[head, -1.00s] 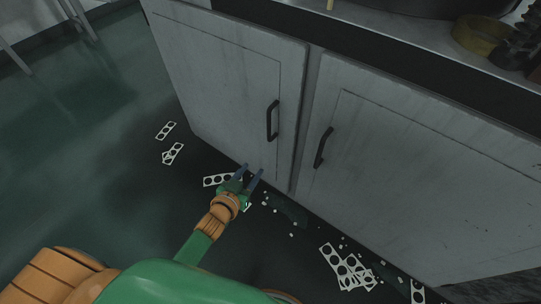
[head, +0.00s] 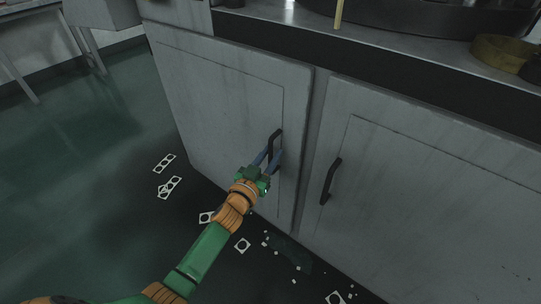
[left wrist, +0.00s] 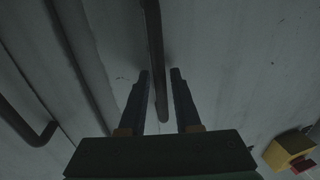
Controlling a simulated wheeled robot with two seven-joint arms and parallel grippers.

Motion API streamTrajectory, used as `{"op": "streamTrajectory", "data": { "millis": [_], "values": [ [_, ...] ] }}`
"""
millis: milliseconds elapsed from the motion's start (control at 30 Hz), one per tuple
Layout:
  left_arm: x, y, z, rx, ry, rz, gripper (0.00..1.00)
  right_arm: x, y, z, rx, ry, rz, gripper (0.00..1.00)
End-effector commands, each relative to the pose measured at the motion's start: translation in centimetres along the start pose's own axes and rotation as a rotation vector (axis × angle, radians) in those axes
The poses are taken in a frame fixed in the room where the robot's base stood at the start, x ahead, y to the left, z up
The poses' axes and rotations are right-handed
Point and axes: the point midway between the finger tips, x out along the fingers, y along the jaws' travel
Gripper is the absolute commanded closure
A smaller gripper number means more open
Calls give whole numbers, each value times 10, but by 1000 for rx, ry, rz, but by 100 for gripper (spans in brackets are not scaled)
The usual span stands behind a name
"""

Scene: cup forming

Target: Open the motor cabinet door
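The motor cabinet has two grey doors, a left door (head: 215,95) and a right door (head: 430,190), both shut. The left door has a dark bar handle (head: 275,142) near its right edge. My left gripper (head: 267,158) is at the lower part of this handle. In the left wrist view the handle (left wrist: 156,60) runs between the two open fingers of the left gripper (left wrist: 160,85), with gaps on both sides. The right door's handle (head: 330,181) is to the right; it also shows in the left wrist view (left wrist: 25,125). My right gripper is not in view.
Punched white strips (head: 170,187) and small scraps lie on the dark green floor (head: 110,130). The counter edge (head: 380,55) juts above the doors. A yellow and red box (left wrist: 290,150) shows in the left wrist view. Floor left of the cabinet is largely clear.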

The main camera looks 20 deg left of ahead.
Motion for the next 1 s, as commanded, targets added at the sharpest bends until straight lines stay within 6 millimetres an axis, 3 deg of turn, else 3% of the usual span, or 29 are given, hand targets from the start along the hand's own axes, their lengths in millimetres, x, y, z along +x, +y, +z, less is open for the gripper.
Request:
{"op": "streamTrajectory", "data": {
  "millis": [33, 100, 500, 1000],
  "values": [
    [0, 0, 0, 0, 0, 0, 85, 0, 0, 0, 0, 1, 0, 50],
    [0, 0, 0, 0, 0, 0, 100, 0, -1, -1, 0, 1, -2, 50],
    [0, 0, 0, 0, -1, 0, 100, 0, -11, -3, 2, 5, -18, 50],
    [0, 0, 1, 0, -1, 0, 100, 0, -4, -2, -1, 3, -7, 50]
  ]
}}
